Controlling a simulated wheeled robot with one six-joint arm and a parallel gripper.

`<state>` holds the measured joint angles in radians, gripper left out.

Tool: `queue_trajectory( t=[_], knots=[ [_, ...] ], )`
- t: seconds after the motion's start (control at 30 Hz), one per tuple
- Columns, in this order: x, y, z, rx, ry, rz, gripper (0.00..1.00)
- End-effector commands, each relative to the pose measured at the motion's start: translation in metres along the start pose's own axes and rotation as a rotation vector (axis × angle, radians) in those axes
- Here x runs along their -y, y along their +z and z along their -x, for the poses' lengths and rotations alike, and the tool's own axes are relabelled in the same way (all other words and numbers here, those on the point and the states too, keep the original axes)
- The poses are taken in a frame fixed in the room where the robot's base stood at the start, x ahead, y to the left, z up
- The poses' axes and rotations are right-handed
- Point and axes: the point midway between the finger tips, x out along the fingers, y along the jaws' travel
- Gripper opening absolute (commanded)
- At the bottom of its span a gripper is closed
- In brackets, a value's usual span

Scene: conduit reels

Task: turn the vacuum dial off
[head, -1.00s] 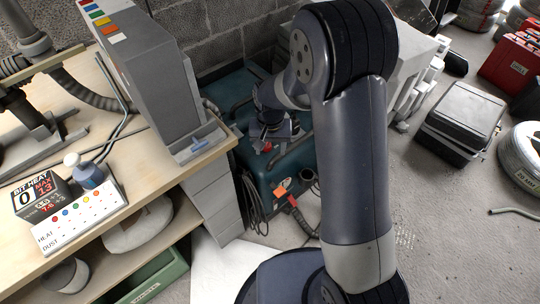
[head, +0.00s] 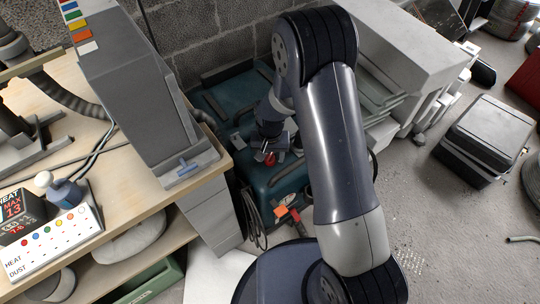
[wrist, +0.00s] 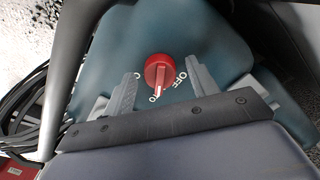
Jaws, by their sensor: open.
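The teal vacuum (head: 284,185) stands on the floor below the wall. Its red dial (wrist: 159,72) sits on the top panel, with its pale pointer line toward the bottom of the wrist view. The word OFF is printed to the dial's right; part of a word ending in "TO" shows just below it. The dial also shows in the head view (head: 269,159). My gripper (wrist: 163,84) is open, one finger on each side of the dial, with gaps between. Whether the fingertips are level with the dial is unclear. In the head view the gripper (head: 274,148) is partly hidden by its own wrist.
A wooden bench (head: 115,165) with a tall grey box (head: 140,85) stands to the left. Black cables (head: 250,215) hang beside the vacuum.

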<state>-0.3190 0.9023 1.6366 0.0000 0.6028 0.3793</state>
Motion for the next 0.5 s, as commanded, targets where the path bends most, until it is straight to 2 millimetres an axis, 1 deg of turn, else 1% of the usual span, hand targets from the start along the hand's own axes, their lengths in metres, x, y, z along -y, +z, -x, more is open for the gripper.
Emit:
queue_trajectory(
  t=[0.2,0.5],
  knots=[
    [0.0001,-0.0001,0.0001,0.000,0.000,0.000,0.55],
    [0.0000,-0.0001,0.0003,0.000,0.000,0.000,0.30]
  ],
)
